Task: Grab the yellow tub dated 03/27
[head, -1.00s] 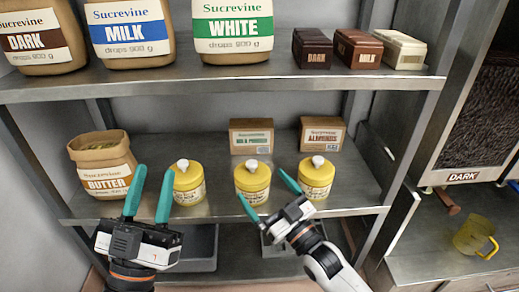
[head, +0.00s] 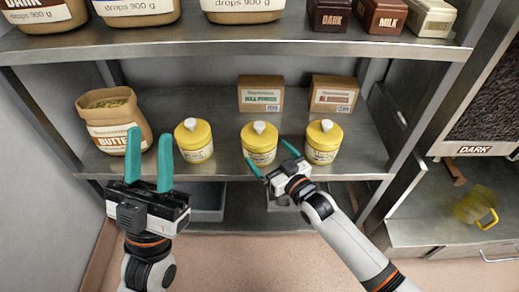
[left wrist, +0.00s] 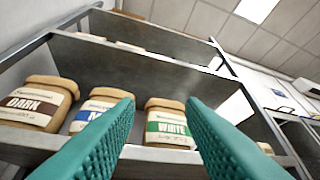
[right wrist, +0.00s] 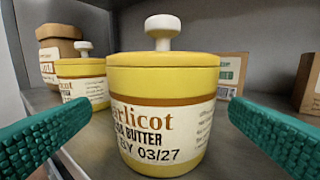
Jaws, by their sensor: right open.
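Three yellow tubs with white knobs stand in a row on the middle shelf (head: 225,168). The middle tub (head: 259,151) fills the centre of the right wrist view (right wrist: 162,85), and its label reads 03/27. The left tub (head: 194,149) also shows in the right wrist view (right wrist: 80,85); its date is unreadable. The right tub (head: 323,150) has no readable date. My right gripper (head: 270,156) is open in front of the middle tub, with its fingertips apart and the tub centred between them, not gripped. My left gripper (head: 149,140) is open and empty before the shelf's left part.
Two cardboard boxes, one (head: 261,83) and another (head: 334,84), sit behind the tubs. The upper shelf edge (head: 230,48) runs above.

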